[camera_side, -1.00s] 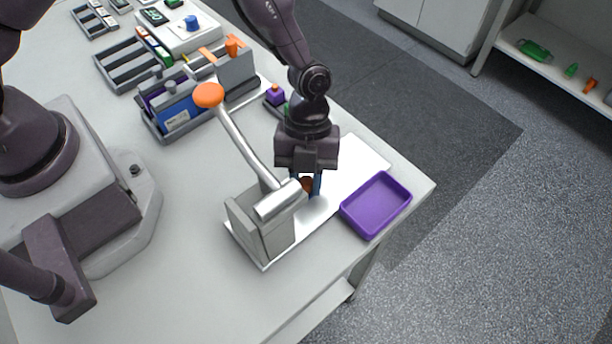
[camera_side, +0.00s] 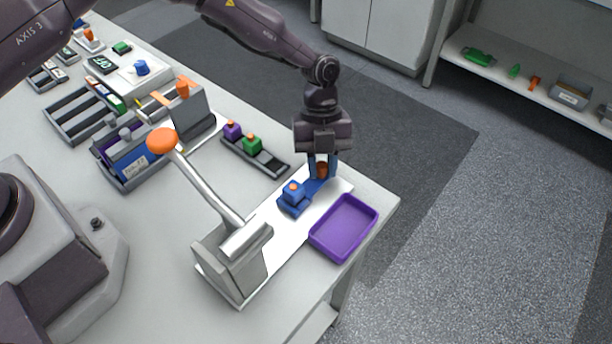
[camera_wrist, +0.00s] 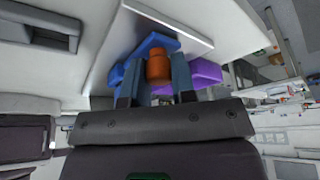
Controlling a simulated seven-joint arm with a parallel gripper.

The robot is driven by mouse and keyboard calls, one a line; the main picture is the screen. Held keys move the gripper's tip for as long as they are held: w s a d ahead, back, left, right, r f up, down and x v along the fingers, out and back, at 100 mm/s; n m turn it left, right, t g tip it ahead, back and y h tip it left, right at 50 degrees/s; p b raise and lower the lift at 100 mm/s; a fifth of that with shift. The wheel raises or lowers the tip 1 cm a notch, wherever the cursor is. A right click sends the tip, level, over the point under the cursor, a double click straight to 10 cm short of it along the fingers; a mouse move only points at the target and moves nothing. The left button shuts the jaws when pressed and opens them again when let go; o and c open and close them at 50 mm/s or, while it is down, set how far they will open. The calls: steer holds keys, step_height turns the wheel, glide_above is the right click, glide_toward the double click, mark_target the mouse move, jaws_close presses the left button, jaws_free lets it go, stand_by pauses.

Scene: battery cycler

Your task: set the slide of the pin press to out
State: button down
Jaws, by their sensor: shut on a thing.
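The pin press stands on a white base plate (camera_side: 337,189) near the table corner. Its grey body (camera_side: 233,262) carries a silver lever (camera_side: 205,183) with an orange knob (camera_side: 162,141), raised toward the left. The blue slide (camera_side: 314,187) lies on the plate, well clear of the press body. A blue block (camera_side: 291,195) with an orange top sits on its near end. My gripper (camera_side: 322,168) is shut on the slide's orange-brown knob (camera_side: 321,171) at the far end. The wrist view shows the knob (camera_wrist: 159,68) between both fingers, with blue parts (camera_wrist: 150,45) behind.
A purple tray (camera_side: 343,228) stands right beside the plate. A dark rack (camera_side: 269,163) with purple and green blocks lies behind, left of my gripper. A blue-fronted holder (camera_side: 133,163) and other racks fill the table's far left. The table's right edge is close.

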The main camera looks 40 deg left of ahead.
steer(key=shift+w+d, duration=0.1)
steer(key=shift+w, duration=0.25)
steer(key=c, duration=0.9)
jaws_free()
steer(key=shift+c, duration=0.2)
steer(key=v, duration=1.3)
